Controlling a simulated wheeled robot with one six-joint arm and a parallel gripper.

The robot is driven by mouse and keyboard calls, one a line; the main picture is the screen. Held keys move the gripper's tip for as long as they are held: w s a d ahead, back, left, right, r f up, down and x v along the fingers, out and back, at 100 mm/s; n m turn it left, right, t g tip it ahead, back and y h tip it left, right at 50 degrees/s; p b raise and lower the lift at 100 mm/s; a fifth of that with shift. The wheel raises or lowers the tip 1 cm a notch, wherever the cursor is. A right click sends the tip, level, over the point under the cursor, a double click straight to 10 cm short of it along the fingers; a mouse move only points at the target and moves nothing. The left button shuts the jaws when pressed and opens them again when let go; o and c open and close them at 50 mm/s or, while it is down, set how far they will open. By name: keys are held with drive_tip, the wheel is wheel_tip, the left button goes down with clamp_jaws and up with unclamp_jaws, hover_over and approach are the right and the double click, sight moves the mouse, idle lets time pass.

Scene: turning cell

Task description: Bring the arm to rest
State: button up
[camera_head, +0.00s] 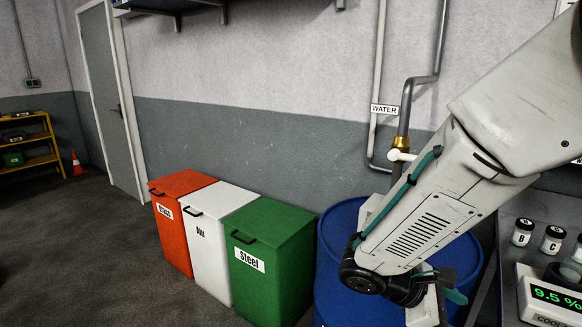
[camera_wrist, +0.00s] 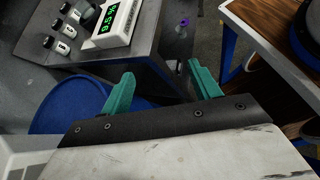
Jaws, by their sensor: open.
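My gripper (camera_wrist: 160,90) shows in the wrist view with its two teal fingers spread apart and nothing between them. In the head view my arm reaches in from the upper right and bends down, and the gripper end is partly hidden behind the wrist, over the blue drum (camera_head: 335,235). The blue drum also shows in the wrist view (camera_wrist: 75,100), below and left of the fingers.
A bench (camera_head: 512,205) at the right bears a meter (camera_head: 550,300) reading 9.5 % and several small labelled jars (camera_head: 522,232). Red (camera_head: 178,240), white (camera_head: 208,260) and green (camera_head: 270,265) bins stand left of the drum. A water pipe (camera_head: 405,115) runs down the wall behind. Floor (camera_head: 110,260) at left is clear.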

drive_tip(key=s+a+r+m+t+y, duration=0.3)
drive_tip(key=s+r+m+y, duration=0.8)
drive_tip(key=s+m, duration=0.1)
drive_tip(key=shift+a+r+m+y, duration=0.25)
drive_tip(key=shift+r+m+y, duration=0.15)
drive_tip(key=shift+m, duration=0.1)
drive_tip(key=shift+s, duration=0.1)
